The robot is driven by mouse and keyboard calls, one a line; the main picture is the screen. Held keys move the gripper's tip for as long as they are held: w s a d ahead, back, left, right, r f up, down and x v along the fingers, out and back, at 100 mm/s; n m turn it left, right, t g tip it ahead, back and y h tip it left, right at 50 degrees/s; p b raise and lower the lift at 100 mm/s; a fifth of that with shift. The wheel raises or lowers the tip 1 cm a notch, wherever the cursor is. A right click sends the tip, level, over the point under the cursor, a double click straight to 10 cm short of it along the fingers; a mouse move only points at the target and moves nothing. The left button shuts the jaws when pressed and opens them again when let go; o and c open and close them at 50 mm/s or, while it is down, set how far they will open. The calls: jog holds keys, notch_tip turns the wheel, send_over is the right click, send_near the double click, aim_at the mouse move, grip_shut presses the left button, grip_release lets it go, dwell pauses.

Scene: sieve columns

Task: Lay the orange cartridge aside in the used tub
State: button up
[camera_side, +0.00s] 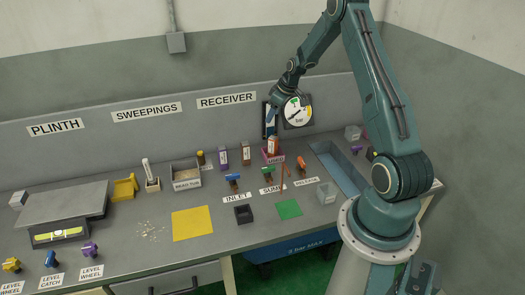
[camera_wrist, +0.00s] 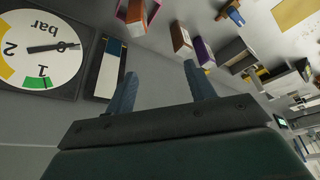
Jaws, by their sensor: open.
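An orange-brown cartridge (camera_side: 273,146) with a pale label stands upright at the back of the bench, in or just behind a pink-red holder (camera_side: 268,158); I cannot tell how deep it sits. The holder also shows at the top edge of the wrist view (camera_wrist: 131,14), partly cut off. My gripper (camera_side: 270,130) is above the cartridge, close to the back wall. In the wrist view its two fingers (camera_wrist: 160,80) are apart with nothing between them. No tub with a readable "used" label shows, so I cannot tell which container it is.
A bead tub (camera_side: 187,180), a small black tub (camera_side: 243,214), a clear container (camera_side: 326,193) and a blue basin (camera_side: 343,172) are on the bench. A gauge (camera_side: 297,111) hangs on the wall beside my gripper.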

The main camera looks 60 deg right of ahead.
jog(key=s+a+r, duration=0.2)
jog(key=a+r, duration=0.8)
jog(key=a, duration=0.1)
jog(key=s+a+r, duration=0.2)
jog(key=a+r, duration=0.8)
jog(key=r, duration=0.1)
jog(key=s+a+r, duration=0.2)
jog(key=s+a, duration=0.5)
jog(key=s, duration=0.3)
jog(key=s+a+r+t, duration=0.1)
jog(key=s+a+r, duration=0.1)
jog(key=s+a, duration=0.6)
jog(key=s, duration=0.2)
jog(key=shift+s+a, duration=0.15)
jog(key=shift+s, duration=0.2)
